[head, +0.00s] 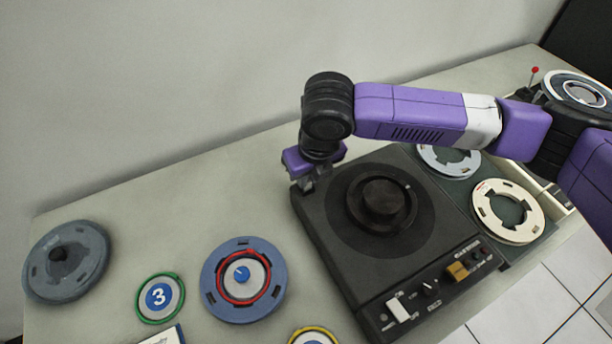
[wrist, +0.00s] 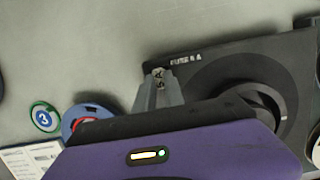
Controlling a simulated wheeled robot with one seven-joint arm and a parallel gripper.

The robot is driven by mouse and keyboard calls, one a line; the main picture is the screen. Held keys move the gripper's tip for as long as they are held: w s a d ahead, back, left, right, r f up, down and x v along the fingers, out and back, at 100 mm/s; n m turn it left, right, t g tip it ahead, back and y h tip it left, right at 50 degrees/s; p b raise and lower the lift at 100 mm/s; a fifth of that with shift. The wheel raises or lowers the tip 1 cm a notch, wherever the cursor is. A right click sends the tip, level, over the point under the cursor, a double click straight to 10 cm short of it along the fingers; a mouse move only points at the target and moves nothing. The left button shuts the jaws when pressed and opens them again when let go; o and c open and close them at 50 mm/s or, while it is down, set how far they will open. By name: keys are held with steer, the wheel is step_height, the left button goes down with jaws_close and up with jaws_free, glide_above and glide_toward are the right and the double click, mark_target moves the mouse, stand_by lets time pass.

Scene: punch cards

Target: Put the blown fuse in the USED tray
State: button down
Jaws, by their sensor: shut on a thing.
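My gripper (head: 308,184) is at the back left corner of the dark tape machine (head: 330,238), pointing down. In the wrist view its fingers (wrist: 158,84) are shut on a small metallic piece (wrist: 158,73), beside white lettering that seems to read FUSE on the machine's top edge. The piece is probably the fuse; it is too small to tell whether it is blown, or whether it is still seated in the machine. I cannot make out a tray marked USED; a pale compartmented tray (head: 562,204) at the right is partly hidden by my arm.
A grey reel (head: 88,250), a green-ringed disc marked 3 (head: 160,297), a blue reel (head: 215,290) and a yellow-ringed disc (head: 312,334) lie left and in front of the machine. White reels (head: 538,225) lie to its right. The table's back left (head: 190,185) is clear.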

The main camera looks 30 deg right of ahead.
steer(key=shift+r, duration=0.1)
steer(key=shift+w+p+v, duration=0.25)
steer(key=shift+p+v, duration=0.55)
steer(key=shift+v, duration=0.15)
steer(key=shift+w+p+v, duration=0.2)
steer(key=shift+p+v, duration=0.6)
steer(key=shift+v, duration=0.15)
steer(key=shift+w+p+v, duration=0.25)
steer(key=shift+p+v, duration=0.55)
steer(key=shift+v, duration=0.1)
steer(key=shift+r, duration=0.25)
steer(key=w+p+v, duration=0.1)
steer(key=p+v, duration=0.4)
steer(key=v, duration=0.1)
steer(key=shift+w+r, duration=0.15)
steer(key=shift+r, duration=0.35)
